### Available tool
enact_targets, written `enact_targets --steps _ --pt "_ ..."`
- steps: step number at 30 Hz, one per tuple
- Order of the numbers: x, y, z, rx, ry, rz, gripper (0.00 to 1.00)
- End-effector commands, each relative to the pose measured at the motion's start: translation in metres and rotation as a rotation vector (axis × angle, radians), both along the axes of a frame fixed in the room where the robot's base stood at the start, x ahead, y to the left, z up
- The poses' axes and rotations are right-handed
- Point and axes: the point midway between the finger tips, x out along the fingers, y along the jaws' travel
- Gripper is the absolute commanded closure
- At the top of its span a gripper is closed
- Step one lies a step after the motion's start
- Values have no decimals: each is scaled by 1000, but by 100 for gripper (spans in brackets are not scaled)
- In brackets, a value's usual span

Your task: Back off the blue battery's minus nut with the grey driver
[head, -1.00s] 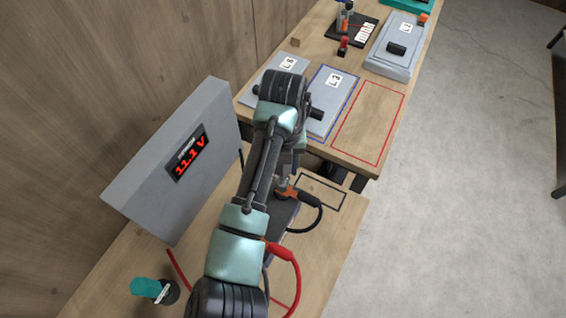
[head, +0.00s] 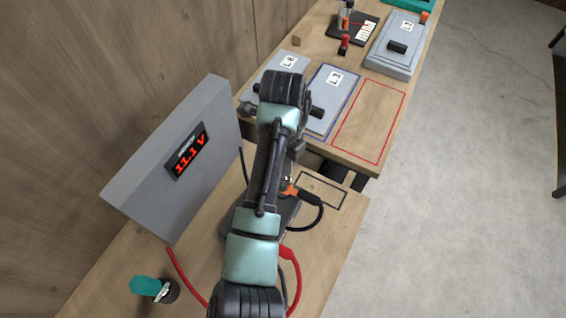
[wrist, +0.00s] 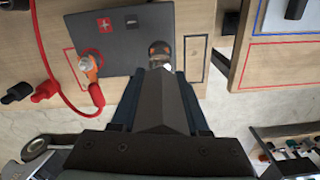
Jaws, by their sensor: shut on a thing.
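The battery's dark grey top (wrist: 125,40) shows in the wrist view, with a red plus mark (wrist: 104,25) and a black minus mark (wrist: 131,19). Its plus post carries an orange lug (wrist: 88,65) on a red cable. The minus post (wrist: 160,52) stands on the right, just past the fingertips; its nut is hard to make out. My gripper (wrist: 160,85) is shut on a dark grey wedge-shaped body, apparently the driver (wrist: 163,100), pointing at that post. I cannot tell whether its tip touches the nut. In the head view my arm hides the gripper and much of the battery (head: 285,212).
A grey box (head: 160,185) with a red 11.1 V display stands at the left.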

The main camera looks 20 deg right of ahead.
Motion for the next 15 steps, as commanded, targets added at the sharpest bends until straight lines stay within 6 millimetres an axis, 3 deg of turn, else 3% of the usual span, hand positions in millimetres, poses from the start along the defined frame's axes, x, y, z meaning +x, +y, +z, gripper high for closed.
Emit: enact_targets --steps 15 --pt "1 0 31 0 -2 -4 100"
